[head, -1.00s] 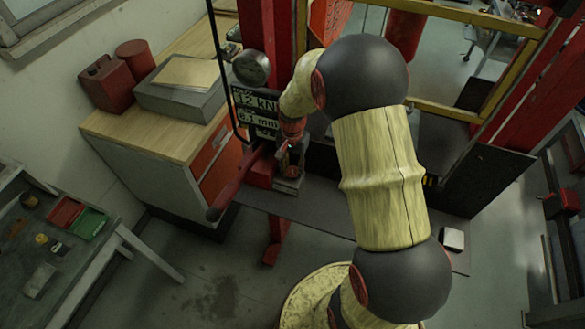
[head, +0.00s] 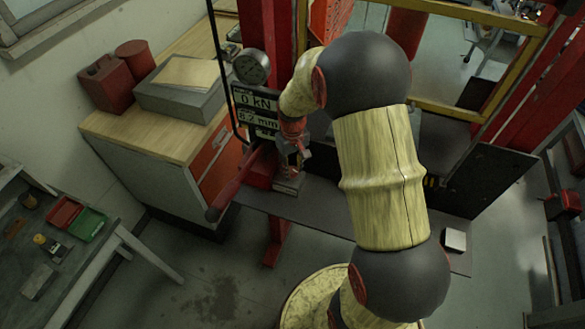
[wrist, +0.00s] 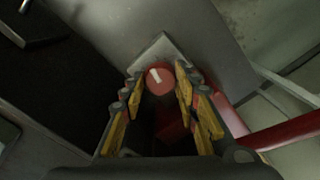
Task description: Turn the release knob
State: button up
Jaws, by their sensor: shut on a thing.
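The release knob (wrist: 160,81) is a round red knob with a white mark, on a grey block (wrist: 166,48) in the wrist view. My gripper (wrist: 157,72) has its yellow and grey fingers on both sides of the knob and is shut on it. In the head view my gripper (head: 298,153) points down at the block (head: 289,184) beside the red pump. The knob is hidden there by my gripper.
A long red lever (head: 232,187) sticks out left of the pump; it also shows at lower right in the wrist view (wrist: 290,131). A round gauge (head: 252,67) sits above the display. A wooden-topped cabinet (head: 150,129) stands left, and red press posts rise behind.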

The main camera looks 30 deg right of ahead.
aim_at(292, 169)
jog(key=shift+n, duration=1.2)
jog(key=o, duration=1.2)
jog(key=shift+c, duration=0.2)
jog(key=shift+r, duration=0.1)
notch_tip(292, 169, up, 12)
